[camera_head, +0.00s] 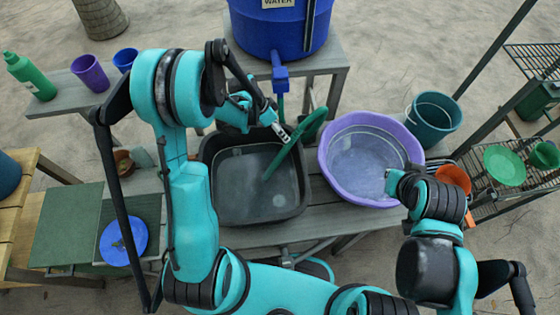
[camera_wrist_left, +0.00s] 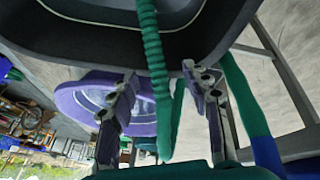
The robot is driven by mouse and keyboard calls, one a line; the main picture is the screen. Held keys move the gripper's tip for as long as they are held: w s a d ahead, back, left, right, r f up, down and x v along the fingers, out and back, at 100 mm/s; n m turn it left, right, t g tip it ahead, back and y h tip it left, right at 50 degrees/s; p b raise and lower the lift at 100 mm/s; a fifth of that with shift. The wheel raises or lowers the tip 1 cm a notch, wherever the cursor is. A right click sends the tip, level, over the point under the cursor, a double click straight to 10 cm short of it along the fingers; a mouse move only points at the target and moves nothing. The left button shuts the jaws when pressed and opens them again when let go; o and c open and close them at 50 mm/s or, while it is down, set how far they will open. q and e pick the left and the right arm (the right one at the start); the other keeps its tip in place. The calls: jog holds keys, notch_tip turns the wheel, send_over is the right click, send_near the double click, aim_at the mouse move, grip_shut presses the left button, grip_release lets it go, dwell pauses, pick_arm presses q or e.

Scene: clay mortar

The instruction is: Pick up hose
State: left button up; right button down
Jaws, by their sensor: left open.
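The green hose (camera_head: 281,158) hangs from the spigot of the blue water barrel (camera_head: 278,30), loops up and ends in the dark basin (camera_head: 212,213). In the left wrist view the ribbed hose (camera_wrist_left: 154,60) runs between the spread fingers of my left gripper (camera_wrist_left: 158,76). My left gripper (camera_head: 283,133) is open at the hose above the back of the basin; I cannot tell whether a finger touches it. My right gripper (camera_head: 391,180) is over the right side of the purple tub (camera_head: 327,165); its fingers are mostly hidden by its own arm.
The purple tub holds water and stands right of the dark basin on the grey bench (camera_head: 330,222). A teal bucket (camera_head: 434,120) is behind it. A green bottle (camera_head: 30,76) and purple cup (camera_head: 90,73) stand at left. A rack (camera_head: 500,170) with dishes is at right.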

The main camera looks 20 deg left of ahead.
aim_at(282, 155)
pick_arm(q)
jog(key=x, duration=0.2)
jog(key=b+x, duration=0.1)
jog(key=x, duration=0.2)
jog(key=shift+s+d+f, duration=0.2)
jog(key=shift+d+f, duration=0.05)
jog(key=shift+d, duration=0.1)
jog(key=shift+r, duration=0.1)
grip_shut()
